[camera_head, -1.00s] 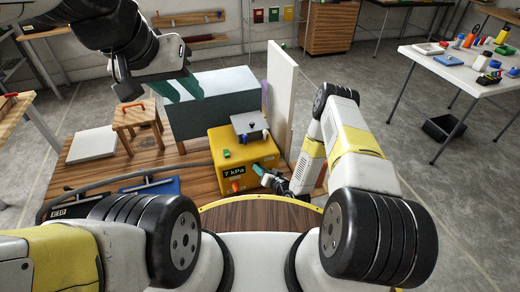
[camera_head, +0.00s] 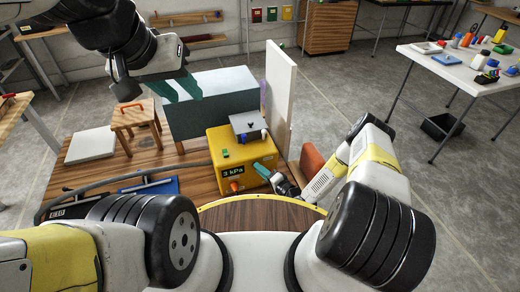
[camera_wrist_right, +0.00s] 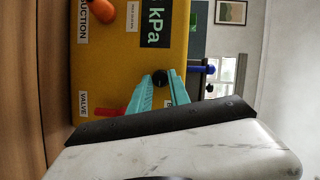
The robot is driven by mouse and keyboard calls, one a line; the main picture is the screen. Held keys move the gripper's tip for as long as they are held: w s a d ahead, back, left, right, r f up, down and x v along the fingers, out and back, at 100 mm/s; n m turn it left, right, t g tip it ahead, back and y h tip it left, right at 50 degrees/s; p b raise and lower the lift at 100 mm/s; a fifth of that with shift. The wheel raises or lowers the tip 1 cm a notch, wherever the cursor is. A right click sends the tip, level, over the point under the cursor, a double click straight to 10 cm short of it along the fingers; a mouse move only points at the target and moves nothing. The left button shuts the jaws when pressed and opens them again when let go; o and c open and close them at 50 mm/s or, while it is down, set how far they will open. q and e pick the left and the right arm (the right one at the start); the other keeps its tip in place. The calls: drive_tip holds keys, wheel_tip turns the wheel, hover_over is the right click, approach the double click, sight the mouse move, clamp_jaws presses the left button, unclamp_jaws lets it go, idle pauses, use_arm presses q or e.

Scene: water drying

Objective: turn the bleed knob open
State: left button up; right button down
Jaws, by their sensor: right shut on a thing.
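The yellow box (camera_head: 218,142) stands on the wooden platform in front of me; its display (camera_head: 233,173) reads 3 kPa. An orange knob (camera_head: 235,186) is on its front and shows in the right wrist view (camera_wrist_right: 102,10). My right gripper (camera_head: 258,167) is at the front face. In the right wrist view its teal fingertips are closed around a small black knob (camera_wrist_right: 160,78), which I take for the bleed knob; its label is not readable. A red part (camera_wrist_right: 108,112) lies beside the left finger. My left gripper (camera_head: 182,90) hangs open and empty above the grey-green block.
A metal plate (camera_head: 249,125) is on top of the box. A white panel (camera_head: 281,90) stands behind it to the right. A white table (camera_head: 455,70) is at the right.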

drive_tip(key=shift+w, duration=0.1)
idle(0.4)
drive_tip(key=c, duration=1.2)
unclamp_jaws()
drive_tip(key=f+v, duration=0.1)
drive_tip(key=v, duration=0.7)
drive_tip(key=shift+r, duration=0.35)
